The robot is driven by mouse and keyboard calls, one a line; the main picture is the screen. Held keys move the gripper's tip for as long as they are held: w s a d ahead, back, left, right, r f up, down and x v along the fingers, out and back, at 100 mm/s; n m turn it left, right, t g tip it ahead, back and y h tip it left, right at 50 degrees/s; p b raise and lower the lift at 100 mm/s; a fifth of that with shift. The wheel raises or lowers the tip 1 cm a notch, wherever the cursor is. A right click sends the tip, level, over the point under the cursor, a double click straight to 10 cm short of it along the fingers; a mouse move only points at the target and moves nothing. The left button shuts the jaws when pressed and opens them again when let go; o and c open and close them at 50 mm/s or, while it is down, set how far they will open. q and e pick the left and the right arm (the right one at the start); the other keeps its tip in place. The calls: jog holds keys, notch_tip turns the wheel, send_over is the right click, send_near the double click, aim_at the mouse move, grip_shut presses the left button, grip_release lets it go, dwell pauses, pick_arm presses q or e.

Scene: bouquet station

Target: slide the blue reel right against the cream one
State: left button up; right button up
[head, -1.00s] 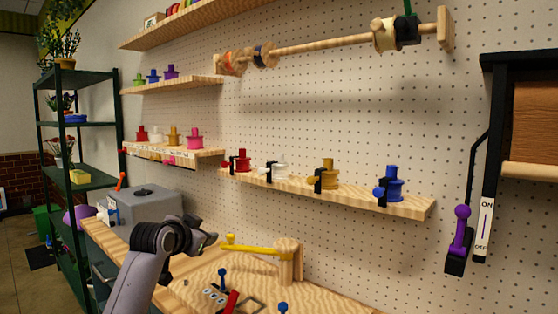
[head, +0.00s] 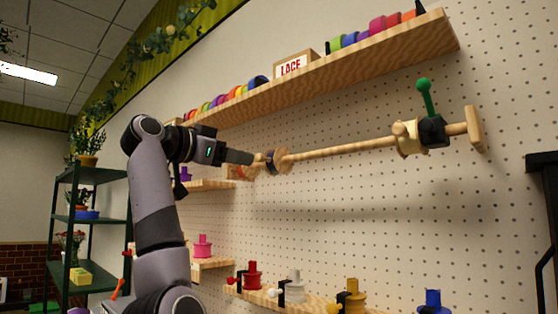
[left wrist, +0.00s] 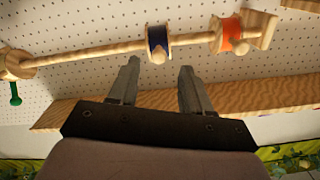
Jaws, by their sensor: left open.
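The blue reel (head: 271,163) sits on a wooden rod (head: 345,147) near its left end, with a cream or wooden knob on its front. The orange reel (left wrist: 230,36) is beside it at the rod's end, apart from it in the left wrist view. The cream reel (head: 409,139) is far right on the rod, against a black clamp (head: 433,131) with a green knob; a long bare stretch separates it from the blue reel (left wrist: 156,40). My left gripper (left wrist: 160,70) is open, its fingers pointing at the blue reel, apparently short of it. My right gripper is not in view.
A shelf (head: 340,66) with ribbon rolls and a LACE box (head: 293,66) runs above the rod. Lower shelves hold colored spools, including a red one (head: 252,275). The pegboard wall is close behind the rod.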

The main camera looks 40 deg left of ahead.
aim_at(257, 157)
pick_arm(q)
jog(key=w+p, duration=0.1)
jog(key=w, duration=0.2)
jog(key=w+r+p, duration=0.1)
jog(key=w, duration=0.1)
jog(key=shift+w+d+p, duration=0.25)
jog(key=shift+d+p, duration=0.1)
jog(key=shift+w+f, duration=0.2)
jog(key=shift+w, duration=0.45)
grip_shut()
